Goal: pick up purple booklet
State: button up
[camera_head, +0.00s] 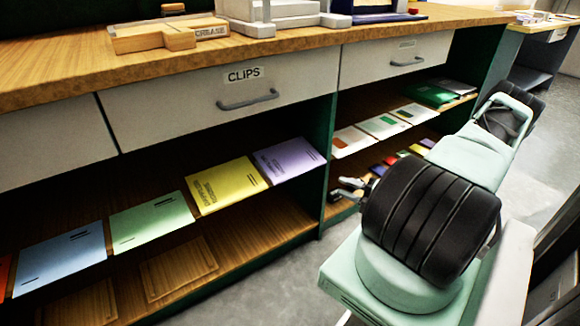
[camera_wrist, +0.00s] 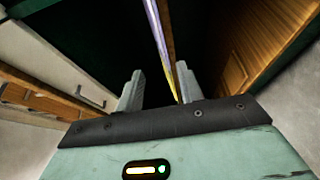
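The purple booklet (camera_head: 288,158) lies at the right end of a row of booklets on the upper open shelf, under the CLIPS drawer. In the wrist view its thin edge (camera_wrist: 155,27) shows edge-on, beyond my fingertips and in line with the gap between them. My gripper (camera_wrist: 159,80) is open, with its two fingers apart and nothing seen held. In the head view my gripper (camera_head: 345,188) is right of the booklet, near the shelf's upright divider, and partly hidden behind my black arm joint.
A yellow booklet (camera_head: 227,185) lies left of the purple one, then a green booklet (camera_head: 151,220) and a blue one (camera_head: 60,257). A dark green divider (camera_head: 328,150) stands right of the purple booklet. The CLIPS drawer (camera_head: 230,95) is shut above. Grey floor (camera_head: 285,285) in front is clear.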

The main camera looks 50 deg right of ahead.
jog(key=w+a+b, duration=0.1)
jog(key=w+b, duration=0.3)
jog(key=w, duration=1)
jog(key=shift+a+f, duration=0.15)
jog(key=shift+a, duration=0.25)
